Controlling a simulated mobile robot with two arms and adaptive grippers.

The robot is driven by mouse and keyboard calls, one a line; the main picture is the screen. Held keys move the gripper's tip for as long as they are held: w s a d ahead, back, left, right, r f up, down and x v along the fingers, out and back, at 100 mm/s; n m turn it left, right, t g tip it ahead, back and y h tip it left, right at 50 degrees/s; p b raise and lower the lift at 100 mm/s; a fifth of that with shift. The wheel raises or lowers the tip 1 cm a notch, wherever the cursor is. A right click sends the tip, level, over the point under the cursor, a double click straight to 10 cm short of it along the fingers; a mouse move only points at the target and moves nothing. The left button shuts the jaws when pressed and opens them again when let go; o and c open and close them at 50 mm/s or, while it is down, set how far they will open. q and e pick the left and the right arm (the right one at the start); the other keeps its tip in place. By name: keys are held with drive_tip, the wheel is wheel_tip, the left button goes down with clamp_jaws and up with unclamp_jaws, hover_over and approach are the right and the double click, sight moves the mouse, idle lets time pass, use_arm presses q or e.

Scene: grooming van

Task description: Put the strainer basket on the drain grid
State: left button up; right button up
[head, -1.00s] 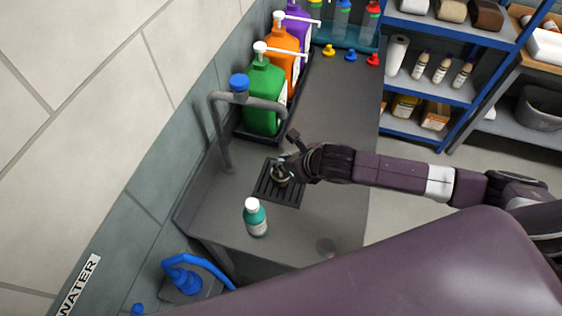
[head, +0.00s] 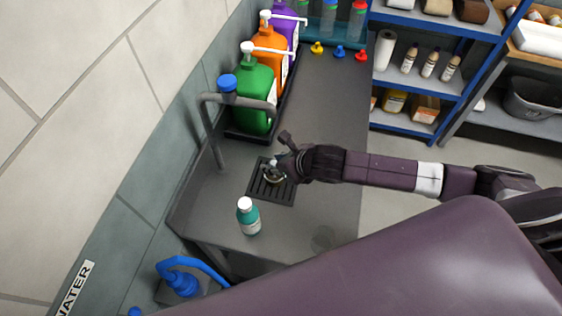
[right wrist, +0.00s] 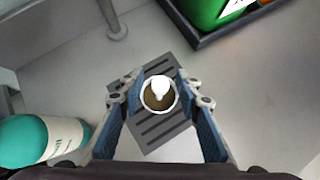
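The strainer basket (right wrist: 147,101), a small round cup with a pale rim and a white central knob, sits between the fingertips of my right gripper (right wrist: 160,85) in the right wrist view. Both blue pads appear to touch its rim. In the head view the basket (head: 274,178) and my right gripper (head: 280,168) are over the drain grid (head: 284,198), a dark slotted plate on the grey counter. The grid also shows beneath the basket in the right wrist view (right wrist: 160,131). I cannot tell whether the basket's underside touches the grid. My left gripper is not in view.
A teal bottle (head: 248,217) stands just in front of the grid. A grey tap (head: 210,130) rises at the left. Green (head: 257,95) and orange (head: 268,50) pump bottles stand in a dark tray behind.

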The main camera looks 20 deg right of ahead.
drive_tip(key=b+v, duration=0.2)
drive_tip(key=v, duration=0.9)
drive_tip(key=shift+s+r, duration=0.25)
drive_tip(key=shift+s, duration=0.05)
drive_tip(key=shift+d, duration=0.1)
